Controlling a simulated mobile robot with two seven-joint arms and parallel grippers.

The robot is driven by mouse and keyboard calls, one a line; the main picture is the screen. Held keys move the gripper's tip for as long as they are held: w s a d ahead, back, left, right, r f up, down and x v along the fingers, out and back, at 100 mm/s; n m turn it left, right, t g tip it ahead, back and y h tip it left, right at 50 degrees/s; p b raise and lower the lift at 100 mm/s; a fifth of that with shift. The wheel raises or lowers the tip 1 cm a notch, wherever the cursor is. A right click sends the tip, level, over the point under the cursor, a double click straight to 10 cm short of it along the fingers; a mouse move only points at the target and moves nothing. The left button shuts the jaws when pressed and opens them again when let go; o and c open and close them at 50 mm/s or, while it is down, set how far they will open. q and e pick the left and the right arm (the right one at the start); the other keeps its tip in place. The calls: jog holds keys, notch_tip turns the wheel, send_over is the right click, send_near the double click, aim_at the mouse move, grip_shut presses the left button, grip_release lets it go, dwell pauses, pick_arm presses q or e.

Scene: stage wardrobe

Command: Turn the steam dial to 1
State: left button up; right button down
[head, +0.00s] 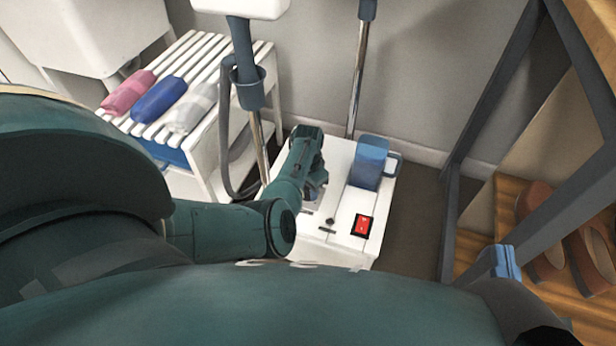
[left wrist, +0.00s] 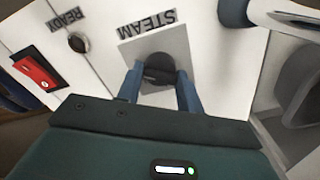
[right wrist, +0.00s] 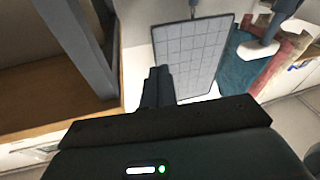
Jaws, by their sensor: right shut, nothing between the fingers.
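The steam dial (left wrist: 158,70) is a dark round knob on a grey plate (left wrist: 182,48) beside the STEAM label (left wrist: 146,24) in the left wrist view. My left gripper (left wrist: 160,80) has its two blue fingers apart, one on each side of the dial; a narrow gap seems to show. In the head view my left gripper (head: 314,190) is down over the white steamer base (head: 342,200) and hides the dial. The dial's setting cannot be read. My right gripper (right wrist: 158,85) is shut and empty, away from the steamer; its blue fingers also show in the head view (head: 505,262).
A red switch (head: 362,226) and a small READY lamp (head: 328,223) sit on the base near the dial. A blue water tank (head: 369,160) and upright poles (head: 357,80) rise behind. A slatted rack with rolled cloths (head: 172,98) stands left; a shoe shelf (head: 560,280) stands right.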

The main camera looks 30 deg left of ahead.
pick_arm(q)
jog(key=c, duration=0.4)
jog(key=shift+c, duration=0.2)
